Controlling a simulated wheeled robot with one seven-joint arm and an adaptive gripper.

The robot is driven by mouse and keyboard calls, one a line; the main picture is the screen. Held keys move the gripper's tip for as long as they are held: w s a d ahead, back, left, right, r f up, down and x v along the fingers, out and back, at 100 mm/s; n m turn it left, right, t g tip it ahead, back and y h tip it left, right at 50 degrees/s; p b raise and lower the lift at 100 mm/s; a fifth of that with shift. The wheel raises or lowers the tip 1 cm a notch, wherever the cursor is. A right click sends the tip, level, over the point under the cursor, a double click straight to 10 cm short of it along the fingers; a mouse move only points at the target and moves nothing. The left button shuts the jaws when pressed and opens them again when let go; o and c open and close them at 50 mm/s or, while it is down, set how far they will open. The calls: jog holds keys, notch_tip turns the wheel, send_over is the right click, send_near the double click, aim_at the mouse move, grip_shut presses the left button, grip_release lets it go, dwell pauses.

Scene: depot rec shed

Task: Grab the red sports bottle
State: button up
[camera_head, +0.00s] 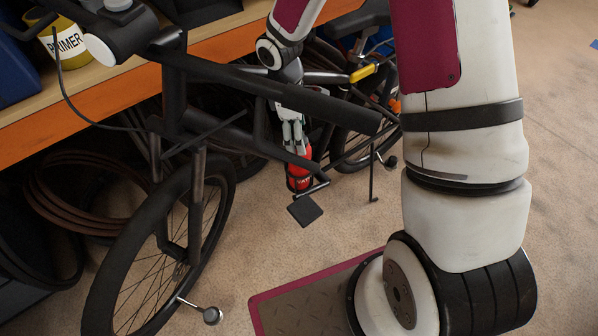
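The red sports bottle (298,171) stands on the floor behind the dark bicycle's frame, with part of a white label showing. A bike tube and a pedal crank cross in front of it. My gripper (294,138) reaches down from above, and its pale fingers meet the top of the bottle in the picture. Whether the fingers touch or close on the bottle is too small and partly hidden to tell.
A dark bicycle (180,210) stands close in front, and its frame crosses the view of my gripper. A second bike is behind. A wooden shelf (90,95) with a yellow primer can (66,42) is at left, above a coiled hose (75,195). Floor at right is clear.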

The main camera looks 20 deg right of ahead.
aim_at(299, 161)
jog(key=f, duration=0.2)
jog(key=f+b, duration=0.1)
jog(key=f, duration=0.1)
jog(key=f+b, duration=0.1)
jog(key=f, duration=0.1)
jog(key=shift+s+d+f, duration=0.2)
jog(key=shift+d+f, duration=0.05)
jog(key=shift+d, duration=0.1)
grip_shut()
